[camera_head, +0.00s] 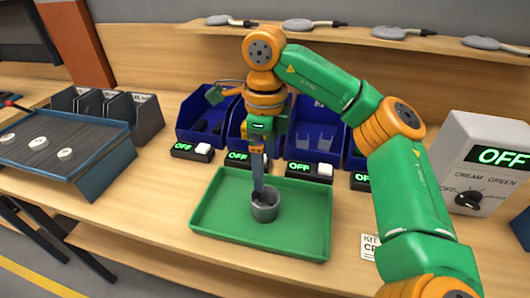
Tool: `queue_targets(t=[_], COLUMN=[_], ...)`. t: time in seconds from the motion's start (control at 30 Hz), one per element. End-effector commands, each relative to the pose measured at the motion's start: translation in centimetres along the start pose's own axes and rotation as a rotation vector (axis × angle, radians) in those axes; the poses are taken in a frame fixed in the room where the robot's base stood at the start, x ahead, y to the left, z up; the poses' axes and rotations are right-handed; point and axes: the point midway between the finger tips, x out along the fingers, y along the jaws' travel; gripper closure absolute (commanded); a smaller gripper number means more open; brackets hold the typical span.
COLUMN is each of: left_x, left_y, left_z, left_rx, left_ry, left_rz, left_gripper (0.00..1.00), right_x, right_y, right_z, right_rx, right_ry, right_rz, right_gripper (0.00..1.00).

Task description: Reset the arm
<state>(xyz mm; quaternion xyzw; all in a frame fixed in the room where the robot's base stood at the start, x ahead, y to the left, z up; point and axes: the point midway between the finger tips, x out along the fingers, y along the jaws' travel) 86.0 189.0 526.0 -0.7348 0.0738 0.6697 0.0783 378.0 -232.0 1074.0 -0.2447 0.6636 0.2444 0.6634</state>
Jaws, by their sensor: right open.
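My right arm, green and orange, comes in from the right. Its gripper (259,188) points down over the green tray (312,215), with the fingertips at a small grey cup (265,209) that stands upright on the tray. The fingers overlap the cup's mouth; I cannot tell whether they touch it. The jaws are open, though seen nearly edge-on. What is inside the cup is hard to make out. My left gripper is not in view.
Several blue bins (318,132) stand behind the tray, with small OFF displays in front. A grey control box (476,160) with a dial is at right. A slat conveyor (60,143) carrying white discs is at left. Grey discs lie on the upper shelf (350,34).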

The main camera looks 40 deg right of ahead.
Motion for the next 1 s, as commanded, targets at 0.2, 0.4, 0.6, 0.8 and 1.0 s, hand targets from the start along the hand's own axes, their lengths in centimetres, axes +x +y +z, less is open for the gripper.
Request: queue_targets(t=[0.2,0.4,0.6,0.8,1.0], left_x=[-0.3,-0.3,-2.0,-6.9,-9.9], left_y=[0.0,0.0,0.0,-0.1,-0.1], left_z=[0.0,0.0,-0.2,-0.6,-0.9], left_rx=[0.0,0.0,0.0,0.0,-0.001], left_ry=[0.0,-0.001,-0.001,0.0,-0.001], left_rz=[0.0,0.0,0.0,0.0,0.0], left_gripper=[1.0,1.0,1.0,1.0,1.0], right_x=[-0.8,-0.7,-2.5,-7.3,-10.3], right_y=[0.0,0.0,0.0,0.0,0.0], right_z=[0.0,0.0,0.0,0.0,0.0], right_rx=[0.001,0.001,0.001,0.001,0.001], right_ry=[0.0,0.0,0.0,0.0,0.0], right_rz=[0.0,0.0,0.0,0.0,0.0], right_gripper=[0.0,0.0,0.0,0.0,0.0])
